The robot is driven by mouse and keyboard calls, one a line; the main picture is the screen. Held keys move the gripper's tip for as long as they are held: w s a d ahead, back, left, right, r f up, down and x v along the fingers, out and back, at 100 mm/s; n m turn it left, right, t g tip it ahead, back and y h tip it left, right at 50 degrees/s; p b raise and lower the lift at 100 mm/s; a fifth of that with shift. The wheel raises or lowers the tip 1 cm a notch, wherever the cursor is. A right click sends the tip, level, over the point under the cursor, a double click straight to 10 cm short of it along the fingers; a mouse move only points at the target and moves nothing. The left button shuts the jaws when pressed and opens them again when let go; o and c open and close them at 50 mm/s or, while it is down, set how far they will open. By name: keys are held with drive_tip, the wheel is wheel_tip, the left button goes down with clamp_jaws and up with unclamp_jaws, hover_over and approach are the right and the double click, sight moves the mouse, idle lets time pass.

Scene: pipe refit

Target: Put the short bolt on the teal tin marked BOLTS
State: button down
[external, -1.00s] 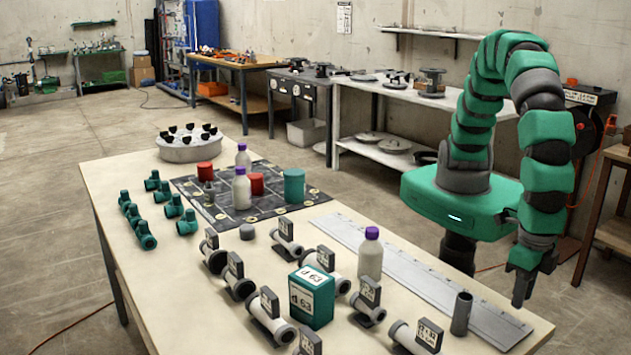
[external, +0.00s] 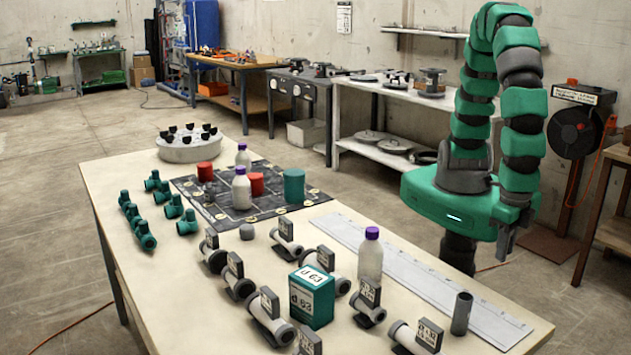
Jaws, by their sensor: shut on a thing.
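A teal cylinder (external: 294,186) stands upright at the right end of the dark mat. It looks like the tin, but I cannot read any marking on it. My gripper (external: 502,252) hangs pointing down beyond the table's right edge, in front of my green base and well apart from the tin. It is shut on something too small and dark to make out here. I cannot pick out the short bolt for certain in this view.
The dark mat (external: 225,220) also bears red tins (external: 205,172) and white bottles (external: 241,190). A purple-capped bottle (external: 370,258), a teal box (external: 311,297), grey pipe fittings and an upright grey tube (external: 461,313) crowd the front. A long ruler (external: 420,276) lies along the right.

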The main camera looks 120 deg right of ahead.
drive_tip(key=shift+s+d, duration=0.3)
drive_tip(key=shift+w+r, duration=0.1)
drive_tip(key=w+d+r+m+p, duration=0.15)
drive_tip(key=w+d, duration=0.25)
drive_tip(key=d, duration=0.5)
drive_tip(key=w+d+r+m+p, duration=0.1)
drive_tip(key=w+d+r+m, duration=0.2)
drive_tip(key=d, duration=0.6)
drive_tip(key=w+d+m+p, duration=0.25)
drive_tip(key=w+d, duration=0.25)
drive_tip(key=d, duration=0.3)
drive_tip(key=s+d+r+m+p, duration=0.2)
drive_tip(key=s+d+m, duration=0.25)
drive_tip(key=d, duration=0.95)
drive_tip(key=s+d+r+m+p, duration=0.1)
drive_tip(key=s+d+r+m, duration=0.4)
drive_tip(key=d, duration=0.8)
drive_tip(key=n+p, duration=0.1)
drive_tip(key=p, duration=0.2)
hover_over(294, 172)
wheel_tip(294, 172, down, 4)
drive_tip(key=shift+s+r, duration=0.1)
drive_tip(key=shift+r, duration=0.05)
drive_tip(key=shift+d+f, duration=0.1)
drive_tip(key=shift+f, duration=1.7)
